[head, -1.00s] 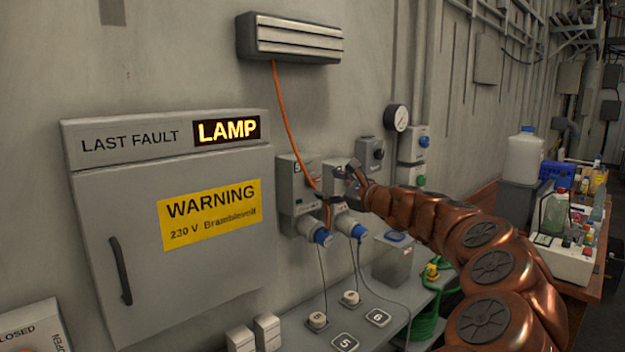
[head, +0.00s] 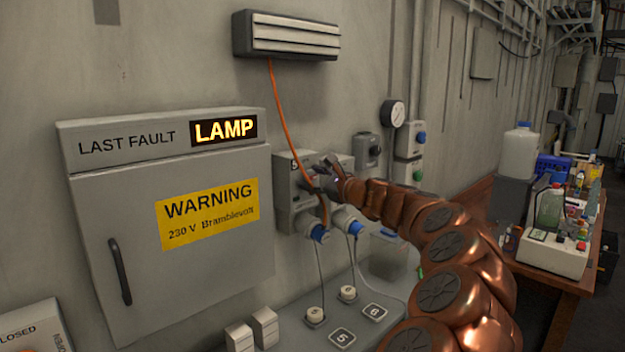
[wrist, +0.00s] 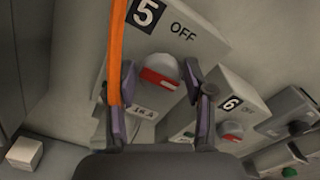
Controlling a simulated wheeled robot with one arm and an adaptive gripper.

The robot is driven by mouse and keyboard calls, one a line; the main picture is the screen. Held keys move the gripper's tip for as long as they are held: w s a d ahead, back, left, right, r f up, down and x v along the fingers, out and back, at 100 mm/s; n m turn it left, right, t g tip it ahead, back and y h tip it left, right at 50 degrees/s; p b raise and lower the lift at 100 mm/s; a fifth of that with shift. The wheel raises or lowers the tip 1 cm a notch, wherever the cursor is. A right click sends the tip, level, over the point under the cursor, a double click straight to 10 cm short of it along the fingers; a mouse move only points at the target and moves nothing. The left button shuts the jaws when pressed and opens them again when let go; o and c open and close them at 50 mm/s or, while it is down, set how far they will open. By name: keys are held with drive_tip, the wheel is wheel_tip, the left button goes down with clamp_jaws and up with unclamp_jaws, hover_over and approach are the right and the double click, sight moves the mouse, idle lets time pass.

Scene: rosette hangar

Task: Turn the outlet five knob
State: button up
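The outlet five box (head: 284,181) is a grey wall unit to the right of the warning cabinet. In the wrist view, the box (wrist: 205,45) carries a black "5" label and the word OFF. Its round grey knob (wrist: 160,68) has a red and white face. My gripper (wrist: 160,64) is open, with one finger to the left of the knob and one to the right. I cannot tell whether either finger touches it. In the head view my gripper (head: 318,181) is in front of the box and hides the knob.
An orange cable (head: 286,118) hangs from the wall vent and runs close by the left finger in the wrist view (wrist: 116,50). The outlet six box (wrist: 236,98) is close to the right finger. A blue plug (head: 320,234) is under outlet five.

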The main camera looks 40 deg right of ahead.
drive_tip(key=c, duration=0.7)
drive_tip(key=shift+a, duration=0.15)
drive_tip(key=shift+c, duration=0.2)
drive_tip(key=shift+f, duration=0.1)
